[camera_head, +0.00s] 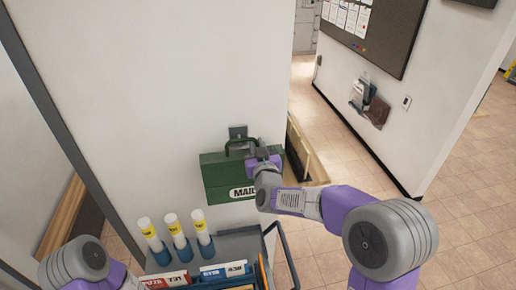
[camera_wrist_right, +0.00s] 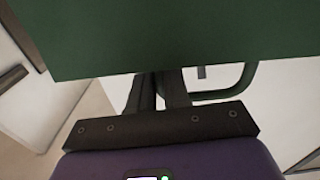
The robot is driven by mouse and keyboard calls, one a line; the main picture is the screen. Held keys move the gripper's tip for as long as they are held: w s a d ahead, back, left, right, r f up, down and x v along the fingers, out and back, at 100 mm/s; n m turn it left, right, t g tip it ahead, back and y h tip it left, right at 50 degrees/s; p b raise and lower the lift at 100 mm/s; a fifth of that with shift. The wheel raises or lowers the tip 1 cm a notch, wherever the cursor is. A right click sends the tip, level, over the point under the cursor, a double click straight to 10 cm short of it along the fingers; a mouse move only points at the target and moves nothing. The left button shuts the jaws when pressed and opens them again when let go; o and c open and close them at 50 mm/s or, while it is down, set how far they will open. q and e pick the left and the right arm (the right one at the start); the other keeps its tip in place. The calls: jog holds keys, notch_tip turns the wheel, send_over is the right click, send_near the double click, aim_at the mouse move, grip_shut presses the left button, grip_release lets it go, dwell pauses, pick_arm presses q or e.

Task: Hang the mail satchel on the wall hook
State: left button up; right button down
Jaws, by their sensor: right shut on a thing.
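The green mail satchel (camera_head: 222,178), with a white MAIL label, is upright against the white wall. Its handle (camera_head: 237,143) is at the top, just below a small grey hook plate (camera_head: 238,131) on the wall. I cannot tell whether the handle is over the hook or only in front of it. My right gripper (camera_head: 259,152) is shut on the satchel near its upper right side. In the right wrist view the satchel (camera_wrist_right: 190,35) fills the top, the fingers (camera_wrist_right: 160,92) reach to it and the handle loop (camera_wrist_right: 238,85) shows beside them. My left gripper is out of view.
A wooden bench-like piece (camera_head: 305,152) stands behind the wall's right edge. A notice board (camera_head: 372,30) hangs on the far wall. Tiled floor (camera_head: 465,205) is open at right.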

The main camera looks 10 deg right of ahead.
jog(key=shift+w, duration=0.8)
jog(key=shift+w+f+b, duration=0.7)
jog(key=shift+f+b, duration=0.3)
jog(key=c, duration=1)
grip_release()
jog(key=shift+f, duration=0.1)
